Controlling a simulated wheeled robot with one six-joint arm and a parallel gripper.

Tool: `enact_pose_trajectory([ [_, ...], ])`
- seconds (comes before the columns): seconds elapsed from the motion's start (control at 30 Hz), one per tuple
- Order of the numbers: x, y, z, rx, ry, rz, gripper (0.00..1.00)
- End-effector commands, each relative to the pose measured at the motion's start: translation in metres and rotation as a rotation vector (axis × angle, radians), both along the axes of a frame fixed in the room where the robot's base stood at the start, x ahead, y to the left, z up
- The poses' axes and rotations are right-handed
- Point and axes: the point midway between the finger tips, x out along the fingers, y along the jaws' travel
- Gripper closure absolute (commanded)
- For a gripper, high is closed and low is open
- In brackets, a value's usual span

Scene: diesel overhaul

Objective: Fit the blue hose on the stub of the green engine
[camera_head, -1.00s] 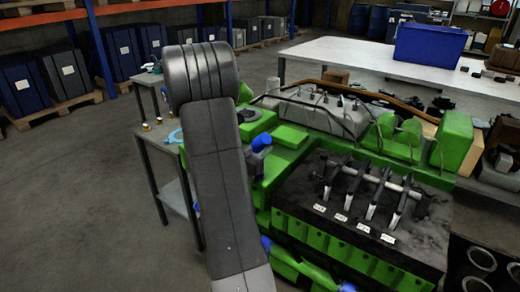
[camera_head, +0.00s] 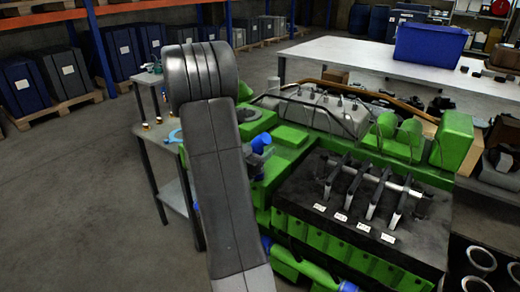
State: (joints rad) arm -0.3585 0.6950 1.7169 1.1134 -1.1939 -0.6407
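The green engine (camera_head: 290,138) fills the middle and right of the view, next to my grey arm. A short blue piece (camera_head: 261,143) shows at the engine's left side, just right of my arm. More blue shows low at the engine's front (camera_head: 266,244) and at the bottom edge (camera_head: 347,287). I cannot tell which of these is the hose, or whether any sits on a stub. The stub itself cannot be made out. My gripper is not in view; my arm link runs down past the bottom edge and hides part of the engine's left end.
A dark tray (camera_head: 300,215) with metal rocker parts and small labels lies on the engine's front. A small side table (camera_head: 150,131) stands left of my arm. A long white bench (camera_head: 350,52) with a blue crate (camera_head: 430,43) is behind. Floor at left is clear.

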Motion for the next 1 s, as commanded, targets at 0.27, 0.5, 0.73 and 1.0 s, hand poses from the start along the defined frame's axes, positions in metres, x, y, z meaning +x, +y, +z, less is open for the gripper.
enact_pose_trajectory([
  [0.27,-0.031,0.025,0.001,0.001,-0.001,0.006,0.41],
  [0.5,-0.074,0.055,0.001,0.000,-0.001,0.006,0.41],
  [0.73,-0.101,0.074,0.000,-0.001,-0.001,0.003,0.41],
  [1.0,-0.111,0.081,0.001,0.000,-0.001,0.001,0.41],
])
